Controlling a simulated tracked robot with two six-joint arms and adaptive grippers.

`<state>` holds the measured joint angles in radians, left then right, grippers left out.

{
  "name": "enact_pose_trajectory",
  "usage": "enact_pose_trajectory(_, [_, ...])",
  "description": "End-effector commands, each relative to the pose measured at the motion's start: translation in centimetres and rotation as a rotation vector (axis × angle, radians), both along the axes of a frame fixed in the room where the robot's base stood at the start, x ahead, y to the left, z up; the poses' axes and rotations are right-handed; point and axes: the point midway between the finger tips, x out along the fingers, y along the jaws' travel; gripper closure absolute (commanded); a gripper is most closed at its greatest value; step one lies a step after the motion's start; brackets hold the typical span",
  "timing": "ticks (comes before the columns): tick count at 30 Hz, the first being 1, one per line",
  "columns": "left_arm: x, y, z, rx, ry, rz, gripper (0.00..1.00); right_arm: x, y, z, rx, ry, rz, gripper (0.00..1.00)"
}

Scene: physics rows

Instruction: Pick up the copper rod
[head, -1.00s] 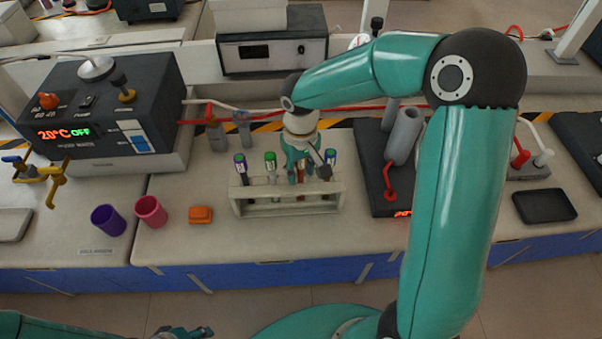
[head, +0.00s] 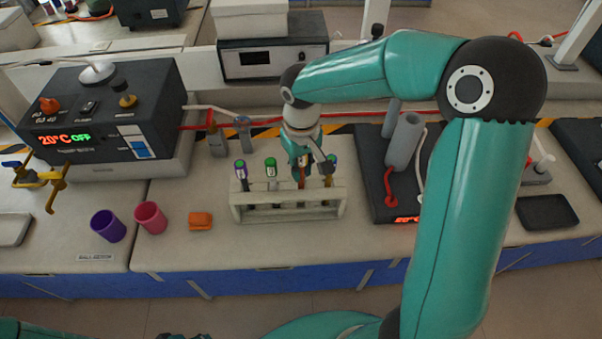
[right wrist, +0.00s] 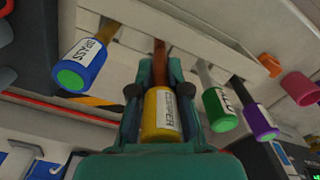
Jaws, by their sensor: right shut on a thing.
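The copper rod (head: 301,180) is reddish brown with a yellow handle (right wrist: 158,117) whose label partly reads "PPER". My right gripper (head: 304,161) is shut on this handle, seen between its fingers in the right wrist view (right wrist: 158,95). The rod points down at the pale rack (head: 290,213); I cannot tell whether its lower end is clear of the rack. A rod with a blue, "BRASS"-labelled handle (right wrist: 82,65) stands to one side; green (right wrist: 219,108) and purple (right wrist: 254,117) handles are on the other. My left gripper (head: 168,336) barely shows at the bottom edge.
A purple cup (head: 108,226), a pink cup (head: 150,218) and an orange block (head: 200,221) sit left of the rack. A black device with a grey cylinder (head: 404,140) stands to the right. A heated bath (head: 100,115) stands at the back left.

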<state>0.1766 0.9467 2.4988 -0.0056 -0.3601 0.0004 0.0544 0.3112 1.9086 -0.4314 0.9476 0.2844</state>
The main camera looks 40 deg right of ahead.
Motion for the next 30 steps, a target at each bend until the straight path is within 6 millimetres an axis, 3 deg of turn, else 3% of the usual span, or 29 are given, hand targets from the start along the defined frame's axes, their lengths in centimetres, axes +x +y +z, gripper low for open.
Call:
enact_pose_trajectory(21, [0.0,0.0,-0.4,0.000,0.000,0.000,0.60,0.1,0.0,14.4,0.000,-0.005,0.001,1.00])
enact_pose_trajectory(30, [0.0,0.0,-0.2,0.000,0.000,0.000,0.60,0.0,0.0,17.0,-0.001,-0.001,0.001,1.00])
